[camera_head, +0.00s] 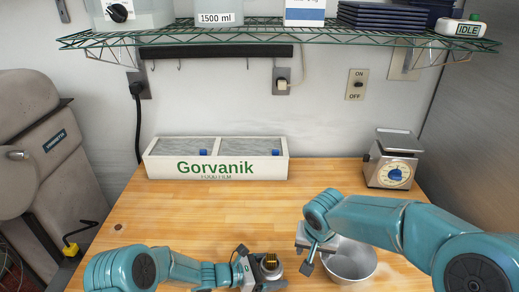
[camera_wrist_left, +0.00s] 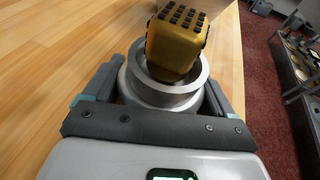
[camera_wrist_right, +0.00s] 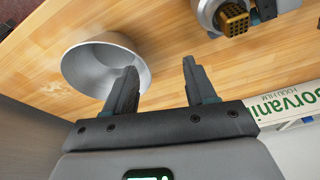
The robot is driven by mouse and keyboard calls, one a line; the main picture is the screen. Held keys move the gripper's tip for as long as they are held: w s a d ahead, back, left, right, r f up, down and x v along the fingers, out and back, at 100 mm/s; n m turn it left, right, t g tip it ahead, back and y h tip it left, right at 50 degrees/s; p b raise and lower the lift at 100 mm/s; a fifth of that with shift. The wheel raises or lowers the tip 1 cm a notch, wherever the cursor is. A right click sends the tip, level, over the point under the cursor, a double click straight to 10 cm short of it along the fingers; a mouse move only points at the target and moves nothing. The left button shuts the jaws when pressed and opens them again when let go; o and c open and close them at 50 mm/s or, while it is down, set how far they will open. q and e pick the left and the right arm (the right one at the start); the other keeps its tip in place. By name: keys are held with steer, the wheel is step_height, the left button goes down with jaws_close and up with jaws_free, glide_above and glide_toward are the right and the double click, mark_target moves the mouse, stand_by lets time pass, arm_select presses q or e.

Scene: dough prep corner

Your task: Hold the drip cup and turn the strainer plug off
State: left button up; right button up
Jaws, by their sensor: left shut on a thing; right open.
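The drip cup (camera_wrist_left: 160,97) is a small grey metal cup with a round rim, low at the front of the table. It also shows in the right wrist view (camera_wrist_right: 208,12). The gold strainer plug (camera_wrist_left: 176,42), with dark bumps on top, sits in the cup's mouth and stands above the rim. It also shows in the head view (camera_head: 270,261). How deep it sits is hidden. My left gripper (camera_head: 258,274) is shut on the cup, a finger on each side. My right gripper (camera_wrist_right: 160,70) is open and empty, over the table between the cup and a metal bowl.
The metal bowl (camera_head: 352,262) stands close beside my right gripper. A Gorvanik film box (camera_head: 215,170) lies at the back, and a dial scale (camera_head: 392,160) stands at the back right. A wire shelf (camera_head: 280,38) hangs above. The middle of the wooden table (camera_head: 210,215) is clear.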

step_height(320, 180, up, 4)
steer(key=w+a+r+t, duration=0.1)
steer(key=w+a, duration=0.1)
steer(key=n, duration=0.3)
glide_above(271, 257)
steer(key=s, duration=0.2)
step_height(271, 257, down, 4)
steer(key=shift+g, duration=0.3)
steer(key=shift+x, duration=3.45)
jaws_close()
steer(key=shift+n+y, duration=0.7)
steer(key=shift+n, duration=0.8)
steer(key=shift+n, duration=0.5)
steer(key=shift+n+g+y, duration=0.3)
steer(key=shift+n+y, duration=0.1)
steer(key=shift+n, duration=0.7)
